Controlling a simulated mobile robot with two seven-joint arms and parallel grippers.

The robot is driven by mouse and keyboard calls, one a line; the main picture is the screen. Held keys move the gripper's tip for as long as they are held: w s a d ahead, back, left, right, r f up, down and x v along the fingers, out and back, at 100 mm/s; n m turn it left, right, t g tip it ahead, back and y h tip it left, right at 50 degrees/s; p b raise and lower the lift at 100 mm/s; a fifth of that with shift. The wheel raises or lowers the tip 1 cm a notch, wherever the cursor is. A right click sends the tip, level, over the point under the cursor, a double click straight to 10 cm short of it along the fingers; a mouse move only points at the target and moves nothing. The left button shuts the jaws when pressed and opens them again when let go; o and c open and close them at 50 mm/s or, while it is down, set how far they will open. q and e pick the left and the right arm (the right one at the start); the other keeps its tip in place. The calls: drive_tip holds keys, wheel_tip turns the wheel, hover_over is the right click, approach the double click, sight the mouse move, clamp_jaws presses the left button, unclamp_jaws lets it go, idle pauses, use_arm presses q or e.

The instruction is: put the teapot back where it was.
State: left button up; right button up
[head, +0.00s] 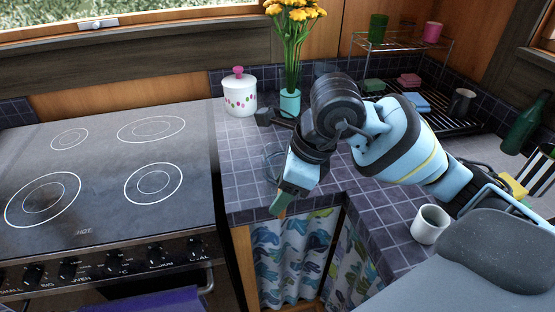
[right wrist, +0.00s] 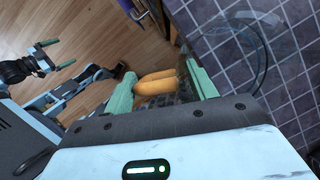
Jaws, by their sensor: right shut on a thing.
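The teapot appears to be clear glass, and only faint curved outlines of it (head: 273,158) show on the tiled counter behind my right gripper. In the right wrist view, my right gripper (right wrist: 160,88) has its two green fingers on either side of an orange, handle-like part of the teapot (right wrist: 156,86). The clear curved outline lies just right of the fingers, over the tiles. In the head view, my right gripper (head: 281,203) points down near the counter's front edge; its arm hides part of the counter. My left gripper (right wrist: 66,51) is empty, its fingers apart, above the wooden floor.
The stove (head: 105,170) stands left of the tiled counter (head: 245,190). A lidded spotted jar (head: 240,95) and a flower vase (head: 290,103) stand at the back. A dish rack (head: 440,115) and a green bottle (head: 522,125) are farther right.

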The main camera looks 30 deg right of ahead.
sight(275, 146)
drive_tip(key=w+d, duration=0.1)
drive_tip(key=w, duration=0.3)
drive_tip(key=w+d, duration=0.2)
drive_tip(key=w, duration=0.2)
drive_tip(key=w+d+f, duration=0.1)
drive_tip(key=w+d, duration=0.1)
drive_tip(key=w, duration=0.2)
drive_tip(key=shift+w+d, duration=0.15)
drive_tip(key=shift+w, duration=0.2)
drive_tip(key=shift+w+d+f, duration=0.1)
drive_tip(key=shift+w, duration=0.1)
drive_tip(key=shift+w+f, duration=0.15)
drive_tip(key=shift+w, duration=0.05)
drive_tip(key=shift+f+p, duration=0.4)
drive_tip(key=shift+f, duration=1.2)
drive_tip(key=shift+f, duration=0.15)
drive_tip(key=o, duration=1.6)
drive_tip(key=shift+c, duration=0.2)
